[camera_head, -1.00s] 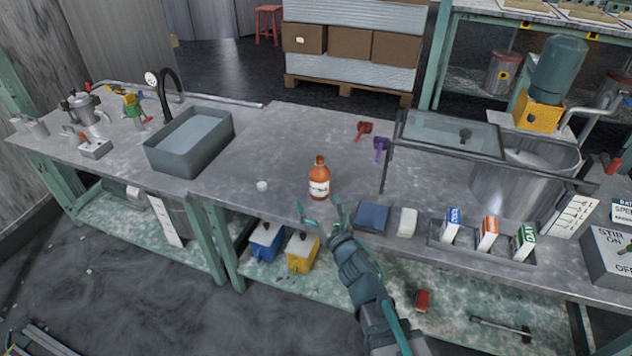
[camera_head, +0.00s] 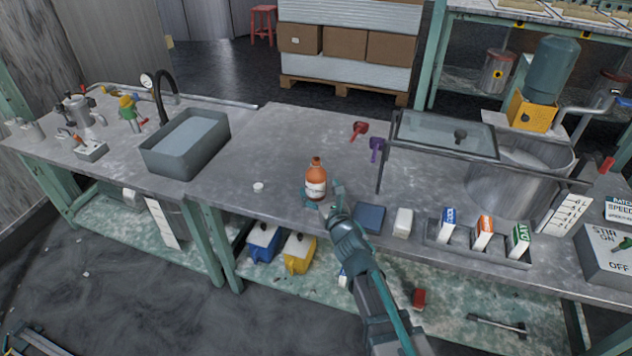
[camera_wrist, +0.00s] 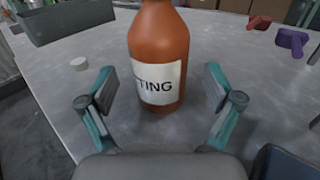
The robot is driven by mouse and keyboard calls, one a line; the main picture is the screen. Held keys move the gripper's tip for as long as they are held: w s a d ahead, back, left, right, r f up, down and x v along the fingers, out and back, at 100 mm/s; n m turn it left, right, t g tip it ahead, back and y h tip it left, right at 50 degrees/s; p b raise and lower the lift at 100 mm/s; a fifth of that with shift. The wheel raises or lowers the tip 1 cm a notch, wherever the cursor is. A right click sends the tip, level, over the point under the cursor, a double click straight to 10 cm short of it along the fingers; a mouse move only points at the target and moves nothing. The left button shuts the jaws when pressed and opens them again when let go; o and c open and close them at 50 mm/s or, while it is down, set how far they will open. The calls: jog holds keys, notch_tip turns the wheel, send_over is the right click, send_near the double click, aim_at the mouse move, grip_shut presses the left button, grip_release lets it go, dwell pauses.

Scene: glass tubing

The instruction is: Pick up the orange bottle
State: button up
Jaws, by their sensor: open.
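The orange bottle (camera_head: 316,172) stands upright on the grey bench near its front edge, with a white label facing my gripper. In the wrist view the bottle (camera_wrist: 158,55) fills the upper middle, its top cut off by the frame edge; the label reads "TING" in part. My gripper (camera_head: 323,195) is open, low in front of the bottle. In the wrist view the two fingers of my gripper (camera_wrist: 163,95) stand wide, one to each side of the bottle's lower part, with clear gaps on both sides. I cannot tell how far the bottle sits between the fingertips.
A small white cap (camera_head: 258,187) lies left of the bottle. Red (camera_head: 359,129) and purple (camera_head: 376,147) scoops lie behind. The bench left of the bottle is mostly free.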

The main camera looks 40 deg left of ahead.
aim_at(316, 182)
jog(key=x, duration=0.3)
jog(key=shift+w+a, duration=0.1)
jog(key=shift+a, duration=0.15)
jog(key=shift+c, duration=0.2)
jog(key=c, duration=1.3)
